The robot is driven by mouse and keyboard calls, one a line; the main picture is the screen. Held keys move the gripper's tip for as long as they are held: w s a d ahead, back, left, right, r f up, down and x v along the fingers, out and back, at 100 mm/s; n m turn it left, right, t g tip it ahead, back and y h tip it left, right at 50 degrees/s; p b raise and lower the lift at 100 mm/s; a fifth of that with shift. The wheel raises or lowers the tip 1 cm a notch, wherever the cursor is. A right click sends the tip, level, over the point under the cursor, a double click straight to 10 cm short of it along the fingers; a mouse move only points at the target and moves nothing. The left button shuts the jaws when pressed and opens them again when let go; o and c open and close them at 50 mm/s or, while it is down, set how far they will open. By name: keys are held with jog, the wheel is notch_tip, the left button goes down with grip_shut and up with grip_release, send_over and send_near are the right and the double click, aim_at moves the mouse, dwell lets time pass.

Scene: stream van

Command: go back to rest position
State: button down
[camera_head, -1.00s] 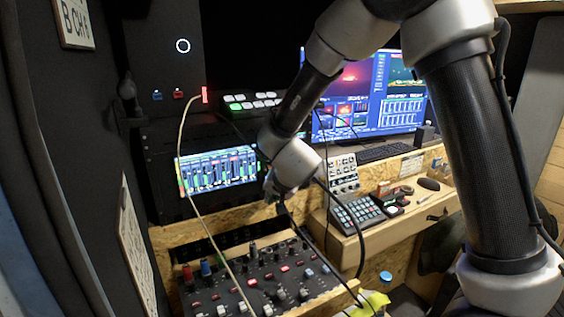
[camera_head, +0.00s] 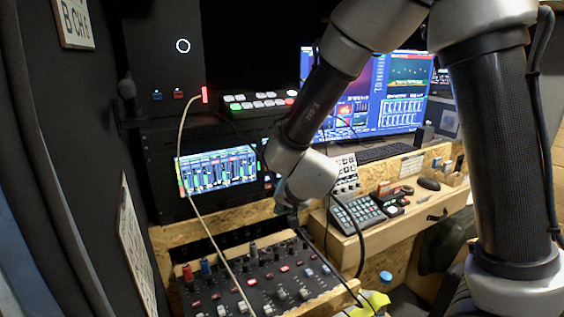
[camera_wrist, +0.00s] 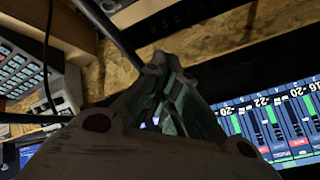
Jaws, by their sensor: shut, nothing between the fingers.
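My gripper (camera_wrist: 160,75) shows in the wrist view with its greenish fingers together and nothing between them. In the head view my arm reaches in from the upper right and bends down. My wrist hangs above the back edge of the mixing panel (camera_head: 262,285), and the fingers are mostly hidden behind it. In the wrist view a lit level-meter screen (camera_wrist: 268,125) is at the right of the fingers. That screen also shows in the head view (camera_head: 215,170), left of my wrist.
A wooden desk (camera_head: 400,222) at the right bears a keypad (camera_head: 358,214), a mouse (camera_head: 428,184) and a keyboard (camera_head: 385,152). A large monitor (camera_head: 385,110) stands behind. A button panel (camera_head: 260,103) sits above the level-meter screen. A pale cable (camera_head: 210,235) hangs over the mixing panel.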

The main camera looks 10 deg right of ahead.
jog(key=shift+s, duration=0.1)
jog(key=s+n+g+y, duration=0.2)
jog(key=s+n+g, duration=0.35)
jog(key=s, duration=0.55)
jog(key=s+d+r+h, duration=0.1)
jog(key=s+d+r, duration=0.3)
jog(key=d, duration=0.6)
jog(key=s+d+r+m+t+h, duration=0.1)
jog(key=s+d+r+h, duration=0.1)
jog(key=s+d+r, duration=0.3)
jog(key=s+d+r+h, duration=0.1)
jog(key=s+d+r, duration=0.4)
jog(key=d, duration=0.9)
notch_tip(320, 180, up, 3)
jog(key=shift+d+f+h, duration=0.2)
jog(key=shift+d+h, duration=0.1)
jog(key=shift+d, duration=0.05)
jog(key=shift+m, duration=0.25)
